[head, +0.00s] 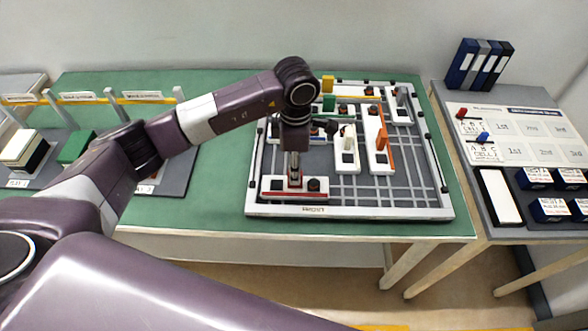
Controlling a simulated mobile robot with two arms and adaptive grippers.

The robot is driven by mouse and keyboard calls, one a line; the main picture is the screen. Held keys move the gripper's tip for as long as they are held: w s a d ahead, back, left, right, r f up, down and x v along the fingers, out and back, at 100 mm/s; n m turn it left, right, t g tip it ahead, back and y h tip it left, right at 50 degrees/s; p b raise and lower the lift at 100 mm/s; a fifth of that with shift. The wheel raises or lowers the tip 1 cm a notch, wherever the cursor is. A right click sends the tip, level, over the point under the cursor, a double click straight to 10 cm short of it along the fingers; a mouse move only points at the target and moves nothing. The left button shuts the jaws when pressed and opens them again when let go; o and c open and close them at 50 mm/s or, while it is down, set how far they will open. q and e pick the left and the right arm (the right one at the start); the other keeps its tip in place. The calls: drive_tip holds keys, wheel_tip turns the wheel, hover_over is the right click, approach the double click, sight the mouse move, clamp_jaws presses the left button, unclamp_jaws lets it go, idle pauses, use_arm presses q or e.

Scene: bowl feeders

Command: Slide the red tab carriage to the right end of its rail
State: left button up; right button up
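The red tab carriage (276,186) is a white block with a red stripe along its front and a dark knob at its right. It lies near the front left corner of the grid board (350,212). My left gripper (295,181) points straight down onto the block, left of the knob. A bit of red shows at its fingertips. The fingers look narrow and close together, but I cannot tell whether they are shut on the tab. The arm and gripper hide part of the board behind. My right gripper is out of view.
Other white carriages stand farther back, including one with an orange tab (382,138) and one with a pale tab (348,137). The front right of the board looks clear. A side table (480,150) with boxes and cards is at right. A green block (76,147) is at left.

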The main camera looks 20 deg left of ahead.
use_arm(q)
wheel_tip(320, 180, down, 3)
drive_tip(key=shift+w+f+p, duration=0.1)
drive_tip(key=shift+w+p, duration=0.05)
drive_tip(key=shift+p, duration=0.2)
drive_tip(key=shift+f, duration=0.15)
drive_tip(key=shift+c, duration=0.3)
drive_tip(key=c, duration=0.5)
drive_tip(key=shift+c, duration=1.3)
clamp_jaws()
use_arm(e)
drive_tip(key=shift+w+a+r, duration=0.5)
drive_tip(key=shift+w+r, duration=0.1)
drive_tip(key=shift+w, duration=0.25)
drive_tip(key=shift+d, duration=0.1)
